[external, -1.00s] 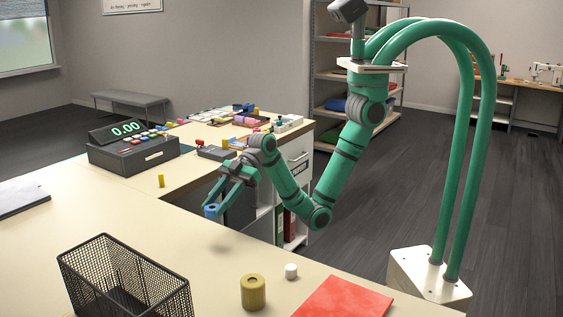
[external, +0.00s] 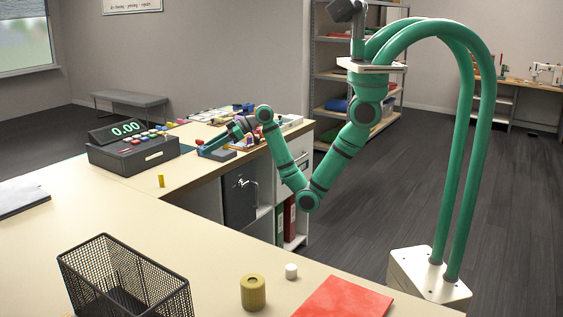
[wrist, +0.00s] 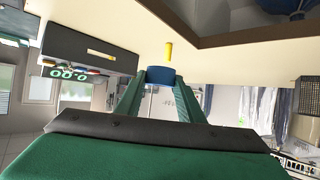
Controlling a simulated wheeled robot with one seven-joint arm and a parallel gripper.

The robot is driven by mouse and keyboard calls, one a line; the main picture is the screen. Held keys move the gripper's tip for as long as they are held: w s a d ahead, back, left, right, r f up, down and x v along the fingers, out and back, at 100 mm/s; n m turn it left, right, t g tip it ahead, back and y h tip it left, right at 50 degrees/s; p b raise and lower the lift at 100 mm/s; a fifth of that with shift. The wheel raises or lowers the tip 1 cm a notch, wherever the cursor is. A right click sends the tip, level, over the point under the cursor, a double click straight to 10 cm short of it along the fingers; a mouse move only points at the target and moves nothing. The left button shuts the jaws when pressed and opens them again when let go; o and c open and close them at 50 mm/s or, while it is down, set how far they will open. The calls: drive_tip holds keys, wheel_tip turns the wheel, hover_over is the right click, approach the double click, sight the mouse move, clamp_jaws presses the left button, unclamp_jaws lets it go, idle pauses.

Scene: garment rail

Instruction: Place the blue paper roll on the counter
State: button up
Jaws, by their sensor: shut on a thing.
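My gripper (external: 214,145) is shut on the blue paper roll (wrist: 160,75). In the wrist view the roll sits between the two green fingertips (wrist: 162,82), with counter surface behind it. In the external view the gripper is beyond the counter's inner corner, near the small card terminal by the cash register; the roll (external: 202,151) is small there and partly hidden by the fingers. It appears raised, though its exact height over the counter (external: 110,215) is hard to tell.
The cash register (external: 133,150) stands left of the gripper. A small yellow cylinder (external: 161,180) stands on the counter; it also shows in the wrist view (wrist: 169,51). A wire basket (external: 125,275), tan roll (external: 253,292), white cylinder (external: 291,271) and red sheet (external: 345,299) occupy the front.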

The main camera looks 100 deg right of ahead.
drive_tip(key=s+d+m+g+h, duration=0.1)
drive_tip(key=s+d+m+h, duration=0.2)
drive_tip(key=s+d, duration=0.65)
drive_tip(key=s+d+m+g+h, duration=0.1)
drive_tip(key=s+d+m+h, duration=0.15)
drive_tip(key=s+d, duration=0.75)
drive_tip(key=s+d+r+m+g+h, duration=0.1)
drive_tip(key=s+d+m+g+h, duration=0.15)
drive_tip(key=s+d, duration=0.7)
drive_tip(key=s+d+m+g+h, duration=0.1)
drive_tip(key=s+d+m+h, duration=0.15)
drive_tip(key=s+d, duration=0.75)
drive_tip(key=shift+m, duration=0.25)
drive_tip(key=d+f, duration=0.2)
drive_tip(key=w+d+f, duration=0.1)
drive_tip(key=d+f, duration=0.2)
drive_tip(key=w+d+f, duration=0.1)
drive_tip(key=d+f, duration=0.2)
drive_tip(key=shift+d+f, duration=0.1)
drive_tip(key=shift+d, duration=0.05)
drive_tip(key=shift+w+d+f, duration=0.2)
drive_tip(key=shift+d+f, duration=0.3)
drive_tip(key=shift+f, duration=0.1)
drive_tip(key=shift+w+d+f, duration=0.1)
drive_tip(key=shift+f, duration=1.5)
drive_tip(key=shift+f, duration=0.1)
